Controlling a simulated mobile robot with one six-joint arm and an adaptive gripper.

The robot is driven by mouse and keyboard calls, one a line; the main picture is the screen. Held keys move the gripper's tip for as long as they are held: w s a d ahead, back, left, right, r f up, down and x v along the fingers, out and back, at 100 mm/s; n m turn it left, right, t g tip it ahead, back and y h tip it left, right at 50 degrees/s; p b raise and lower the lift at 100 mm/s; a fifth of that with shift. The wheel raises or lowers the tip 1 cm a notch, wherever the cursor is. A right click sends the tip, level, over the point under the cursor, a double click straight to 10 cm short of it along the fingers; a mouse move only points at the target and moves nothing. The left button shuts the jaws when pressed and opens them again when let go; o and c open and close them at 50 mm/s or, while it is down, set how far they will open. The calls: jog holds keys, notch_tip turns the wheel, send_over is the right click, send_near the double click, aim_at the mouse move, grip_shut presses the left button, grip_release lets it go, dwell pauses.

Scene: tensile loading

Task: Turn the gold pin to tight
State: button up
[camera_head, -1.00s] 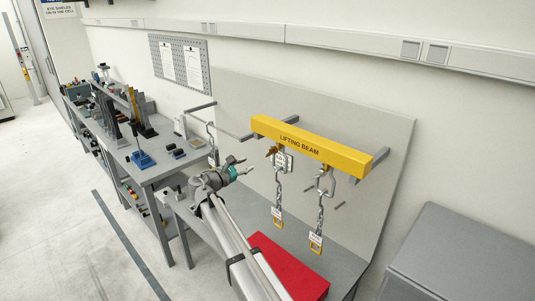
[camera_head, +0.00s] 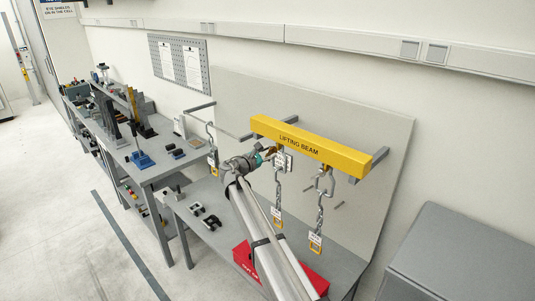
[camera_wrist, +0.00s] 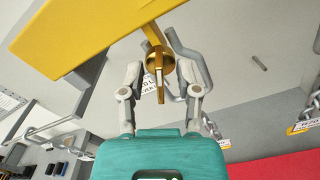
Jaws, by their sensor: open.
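The gold pin (camera_wrist: 159,65) hangs below the yellow lifting beam (camera_wrist: 85,30) in the wrist view, its round head and flat tab facing my gripper. A grey shackle (camera_wrist: 190,62) is behind and beside it. My gripper (camera_wrist: 162,78) is open, with one finger on each side of the pin's tab; I cannot tell whether either finger touches it. In the head view my gripper (camera_head: 264,153) is at the left shackle under the lifting beam (camera_head: 310,146), and the pin there is mostly hidden by it.
A second shackle with a chain (camera_head: 320,210) hangs to the right, and another chain (camera_head: 278,205) hangs just right of my arm. A red box (camera_head: 315,282) sits on the bench below. A grey backboard (camera_head: 375,140) stands behind the beam.

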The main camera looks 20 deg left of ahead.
grip_shut()
dwell(0.3)
jog(key=shift+m, duration=0.3)
jog(key=m, duration=0.5)
jog(key=shift+d, duration=0.1)
jog(key=m, duration=0.5)
jog(key=shift+f, duration=0.15)
jog(key=m, duration=0.7)
jog(key=shift+f+m, duration=0.15)
jog(key=shift+m, duration=0.15)
jog(key=m, duration=0.6)
jog(key=shift+f+m+b, duration=0.1)
jog(key=shift+m+b, duration=0.2)
jog(key=shift+b, duration=0.05)
